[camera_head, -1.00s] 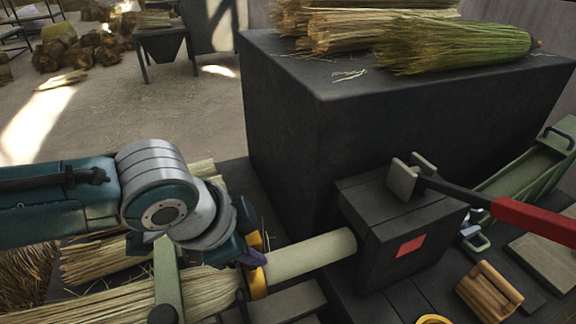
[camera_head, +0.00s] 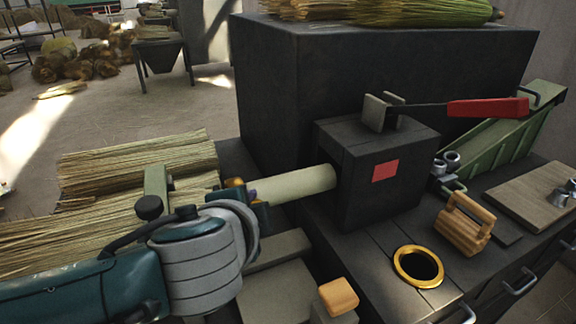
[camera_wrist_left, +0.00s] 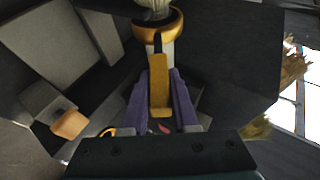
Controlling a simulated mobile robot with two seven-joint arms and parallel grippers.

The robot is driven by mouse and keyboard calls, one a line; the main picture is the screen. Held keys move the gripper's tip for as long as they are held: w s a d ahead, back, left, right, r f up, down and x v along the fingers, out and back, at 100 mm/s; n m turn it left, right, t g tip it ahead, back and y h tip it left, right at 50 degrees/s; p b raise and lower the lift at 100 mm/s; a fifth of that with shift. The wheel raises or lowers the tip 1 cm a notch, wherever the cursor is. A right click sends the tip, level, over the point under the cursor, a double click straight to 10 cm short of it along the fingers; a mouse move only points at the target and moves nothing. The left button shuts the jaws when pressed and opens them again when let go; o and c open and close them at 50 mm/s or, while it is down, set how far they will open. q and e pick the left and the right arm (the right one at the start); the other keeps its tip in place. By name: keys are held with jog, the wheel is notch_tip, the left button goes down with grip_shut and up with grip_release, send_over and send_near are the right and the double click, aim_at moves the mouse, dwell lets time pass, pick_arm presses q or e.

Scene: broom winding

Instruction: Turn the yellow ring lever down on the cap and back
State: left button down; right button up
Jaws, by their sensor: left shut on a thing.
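A yellow ring (camera_wrist_left: 158,25) sits around a pale stem in the left wrist view, with bristles just beyond it. Its flat yellow lever (camera_wrist_left: 160,90) runs from the ring toward my wrist. My left gripper (camera_wrist_left: 162,82), with purple fingers, is shut on this lever. In the head view the left gripper (camera_head: 258,204) is beside the near end of a pale round handle (camera_head: 298,183). A small yellow part (camera_head: 234,183) shows there; my wrist hides most of the ring and lever. I cannot make out the cap separately. My right gripper is out of view.
The handle enters a dark box (camera_head: 365,190) with a red-handled lever (camera_head: 488,107) on top. A gold-rimmed hole (camera_head: 402,278), a wooden block (camera_head: 465,224) and drawer handles lie to the right. Straw bundles (camera_head: 140,170) lie left, near my arm.

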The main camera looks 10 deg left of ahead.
pick_arm(q)
jog(key=shift+s+f, duration=0.1)
jog(key=shift+f, duration=0.05)
dwell(0.3)
jog(key=c, duration=0.7)
grip_release()
jog(key=shift+d, duration=0.1)
jog(key=shift+s+r, duration=0.2)
jog(key=shift+s, duration=0.05)
jog(key=p+v, duration=0.2)
jog(key=v, duration=0.7)
jog(key=shift+s+d, duration=0.1)
jog(key=shift+s, duration=0.1)
